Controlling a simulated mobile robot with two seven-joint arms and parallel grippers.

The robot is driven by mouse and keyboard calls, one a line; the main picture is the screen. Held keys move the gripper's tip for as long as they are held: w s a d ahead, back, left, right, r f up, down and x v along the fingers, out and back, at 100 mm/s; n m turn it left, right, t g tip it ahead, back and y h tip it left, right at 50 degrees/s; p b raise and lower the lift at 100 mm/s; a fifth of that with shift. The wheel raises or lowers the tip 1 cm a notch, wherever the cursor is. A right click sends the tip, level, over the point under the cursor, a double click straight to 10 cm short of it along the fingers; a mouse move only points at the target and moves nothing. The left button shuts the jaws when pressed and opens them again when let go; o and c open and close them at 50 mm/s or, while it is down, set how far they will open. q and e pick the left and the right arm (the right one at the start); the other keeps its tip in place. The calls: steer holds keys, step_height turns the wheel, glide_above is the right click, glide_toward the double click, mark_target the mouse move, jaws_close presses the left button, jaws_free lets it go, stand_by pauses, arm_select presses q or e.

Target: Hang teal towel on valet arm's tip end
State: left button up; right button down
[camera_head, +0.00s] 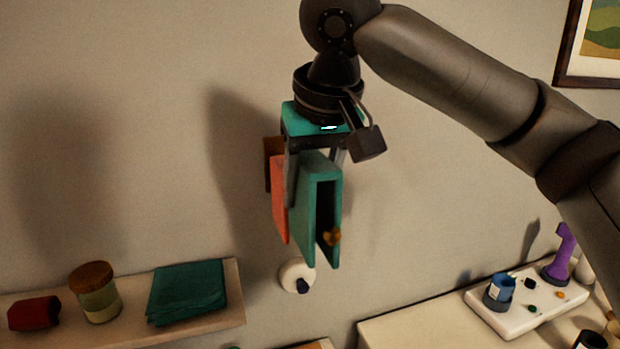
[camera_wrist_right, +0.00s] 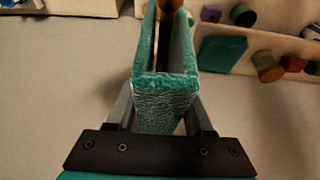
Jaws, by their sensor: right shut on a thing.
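The teal towel (camera_head: 308,205) hangs as a folded inverted U, two layers with a dark gap between them. My right gripper (camera_head: 315,180) points down from above and is shut on its top fold; the towel also shows in the right wrist view (camera_wrist_right: 165,88). A small brass-coloured tip (camera_head: 332,237), apparently the valet arm's end, shows low in the gap between the layers. The rest of that arm is hidden, so I cannot tell whether the towel rests on it. My left gripper is not in view.
A coral cloth (camera_head: 280,200) and a brown piece (camera_head: 269,150) hang close behind the towel. A white round wall fitting (camera_head: 293,272) is below. A shelf (camera_head: 232,300) at left holds a red item, a jar and a folded dark teal cloth (camera_head: 188,290). A white tray (camera_head: 520,318) is at right.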

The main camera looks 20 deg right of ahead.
steer(key=shift+f+b, duration=0.95)
steer(key=shift+f, duration=1.45)
steer(key=shift+c, duration=1)
jaws_free()
steer(key=shift+r, duration=0.1)
